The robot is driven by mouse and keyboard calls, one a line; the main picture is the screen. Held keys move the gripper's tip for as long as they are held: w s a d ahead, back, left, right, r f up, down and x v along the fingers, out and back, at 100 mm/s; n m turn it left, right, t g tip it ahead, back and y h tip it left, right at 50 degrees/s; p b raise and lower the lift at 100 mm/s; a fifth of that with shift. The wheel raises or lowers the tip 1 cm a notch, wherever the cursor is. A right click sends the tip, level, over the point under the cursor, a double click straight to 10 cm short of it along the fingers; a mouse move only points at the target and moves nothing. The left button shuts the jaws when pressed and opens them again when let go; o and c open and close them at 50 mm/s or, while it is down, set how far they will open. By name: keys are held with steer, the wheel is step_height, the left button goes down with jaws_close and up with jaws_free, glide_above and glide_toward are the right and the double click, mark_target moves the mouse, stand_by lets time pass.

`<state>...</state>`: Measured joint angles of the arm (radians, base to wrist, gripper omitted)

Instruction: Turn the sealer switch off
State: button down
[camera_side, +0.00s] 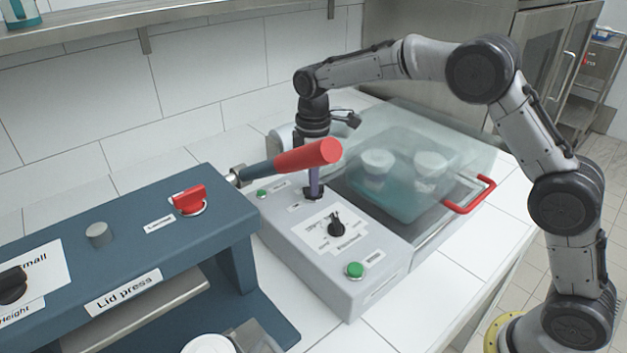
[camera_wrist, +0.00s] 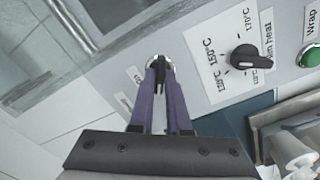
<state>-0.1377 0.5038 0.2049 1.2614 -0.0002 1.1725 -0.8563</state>
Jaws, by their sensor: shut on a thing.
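The sealer (camera_side: 345,280) is a grey box with a clear domed lid and a red handle. Its switch (camera_wrist: 160,68) is a small black lever in a silver collar, seen at the top of the wrist view between my purple fingertips. My gripper (camera_wrist: 158,78) is shut on the switch. In the side view my gripper (camera_side: 314,192) points down at the sealer's top, behind the heat dial (camera_side: 336,228). The red-ended lever hides part of it there, and the switch's position cannot be told.
The lid press (camera_side: 130,225) stands at left, and its red-ended lever (camera_side: 308,155) reaches in front of my gripper. The heat dial also shows in the wrist view (camera_wrist: 245,57). A green button (camera_side: 355,269) is near the sealer's front, another (camera_side: 262,194) behind. The lid (camera_side: 400,190) is beside my gripper.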

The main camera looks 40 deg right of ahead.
steer(key=n, duration=0.6)
steer(key=shift+r, duration=0.15)
steer(key=shift+n, duration=0.4)
steer(key=c, duration=0.9)
jaws_free()
step_height(320, 180, up, 14)
steer(key=shift+f, duration=0.15)
